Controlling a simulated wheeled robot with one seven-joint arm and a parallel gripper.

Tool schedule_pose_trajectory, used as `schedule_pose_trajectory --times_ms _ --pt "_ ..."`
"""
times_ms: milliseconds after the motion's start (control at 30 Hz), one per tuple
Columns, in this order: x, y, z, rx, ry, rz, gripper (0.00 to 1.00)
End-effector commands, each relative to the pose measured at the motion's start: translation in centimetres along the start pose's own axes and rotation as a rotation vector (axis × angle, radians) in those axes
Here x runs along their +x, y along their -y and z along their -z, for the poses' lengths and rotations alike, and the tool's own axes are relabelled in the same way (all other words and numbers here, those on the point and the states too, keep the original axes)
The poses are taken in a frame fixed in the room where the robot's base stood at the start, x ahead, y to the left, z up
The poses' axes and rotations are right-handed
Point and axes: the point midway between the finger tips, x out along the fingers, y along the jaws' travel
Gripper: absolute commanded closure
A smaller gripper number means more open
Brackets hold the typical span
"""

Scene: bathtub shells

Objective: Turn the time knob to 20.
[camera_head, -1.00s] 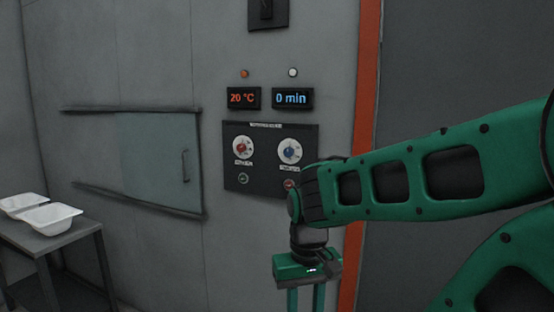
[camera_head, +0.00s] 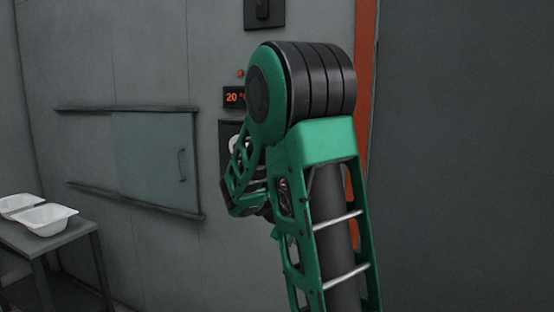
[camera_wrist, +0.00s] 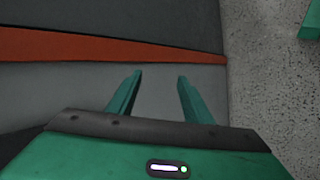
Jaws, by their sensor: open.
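In the head view my arm covers the time knob and the blue time display, so neither shows. Only the left edge of the dark control panel (camera_head: 225,155) is visible, with part of the left-hand knob's white dial (camera_head: 234,145). The orange temperature display (camera_head: 233,97) is partly covered and reads 20. My gripper (camera_wrist: 160,76) is open and empty in the wrist view, its two green fingers apart in front of a plain grey surface. No knob shows in the wrist view. I cannot make out the fingers in the head view.
An orange strip (camera_head: 366,60) runs down the wall right of the panel; it crosses the wrist view (camera_wrist: 100,47) too. A sliding hatch (camera_head: 152,155) is to the left. A table (camera_head: 70,243) holds white shells (camera_head: 45,219). A black switch box (camera_head: 263,12) is above.

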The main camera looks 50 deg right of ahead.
Motion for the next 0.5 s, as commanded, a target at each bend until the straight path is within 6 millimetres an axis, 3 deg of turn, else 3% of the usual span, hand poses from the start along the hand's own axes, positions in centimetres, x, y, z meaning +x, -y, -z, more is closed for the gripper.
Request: schedule_pose_trajectory --times_ms 133,233,400,500 --pt "-0.8 -4.3 4.2 -0.188 0.025 -0.262 0.54" --pt "-2.8 -7.1 7.1 -0.319 0.055 -0.449 0.54" --pt "-8.2 -10.3 12.0 -0.529 0.129 -0.757 0.54" --pt "-11.6 -11.1 14.4 -0.621 0.176 -0.903 0.54"
